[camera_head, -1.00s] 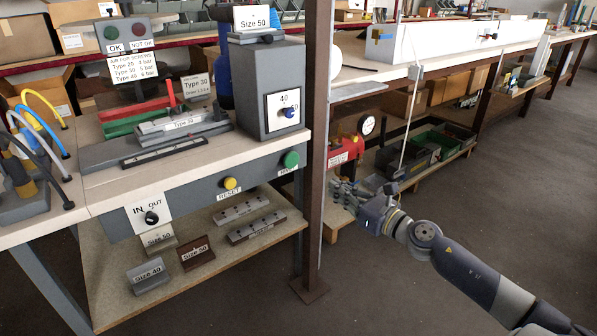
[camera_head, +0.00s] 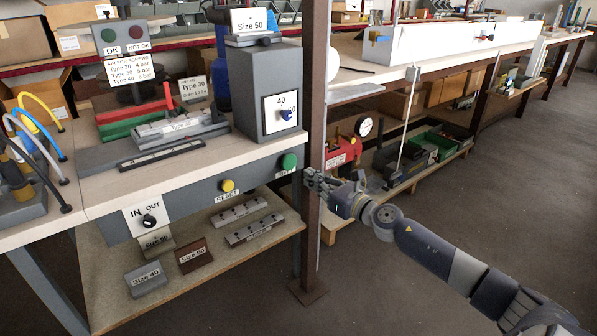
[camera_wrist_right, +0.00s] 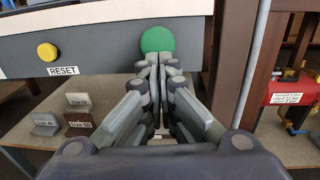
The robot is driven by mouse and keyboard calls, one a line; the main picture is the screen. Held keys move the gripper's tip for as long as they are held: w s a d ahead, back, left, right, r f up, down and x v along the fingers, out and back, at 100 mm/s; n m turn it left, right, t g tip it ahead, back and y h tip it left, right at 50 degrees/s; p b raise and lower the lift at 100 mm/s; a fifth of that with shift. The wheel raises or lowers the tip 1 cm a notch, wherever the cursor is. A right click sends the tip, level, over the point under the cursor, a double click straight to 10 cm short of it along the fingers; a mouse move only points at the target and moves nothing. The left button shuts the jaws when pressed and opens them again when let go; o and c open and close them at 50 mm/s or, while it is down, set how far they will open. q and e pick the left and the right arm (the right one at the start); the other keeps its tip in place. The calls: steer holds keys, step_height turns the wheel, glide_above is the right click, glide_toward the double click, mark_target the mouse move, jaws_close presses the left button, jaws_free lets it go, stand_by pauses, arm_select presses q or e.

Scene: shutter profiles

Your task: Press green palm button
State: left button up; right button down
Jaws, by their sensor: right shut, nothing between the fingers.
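The green palm button (camera_head: 289,161) sits at the right end of the grey front panel under the bench top. In the right wrist view the green button (camera_wrist_right: 157,40) is straight ahead, just above and beyond the fingertips, its lower part hidden by them. My right gripper (camera_head: 308,178) is shut and empty, its fingers pointing left toward the button, in front of the brown post and slightly lower than the button. In the right wrist view the right gripper (camera_wrist_right: 160,62) has its fingertips together. Whether they touch the button cannot be told. My left gripper is not in view.
A yellow RESET button (camera_head: 227,186) and an IN/OUT switch (camera_head: 149,220) share the panel. A brown steel post (camera_head: 315,130) stands close beside the green button. Size blocks lie on the shelf below. The floor at the right is clear.

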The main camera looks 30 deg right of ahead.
mark_target(291, 167)
steer(key=w, duration=0.4)
steer(key=shift+w+a, duration=0.5)
steer(key=shift+w, duration=0.4)
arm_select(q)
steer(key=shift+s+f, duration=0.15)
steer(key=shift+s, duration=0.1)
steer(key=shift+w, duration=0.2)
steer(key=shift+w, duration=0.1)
arm_select(e)
steer(key=shift+w, duration=0.1)
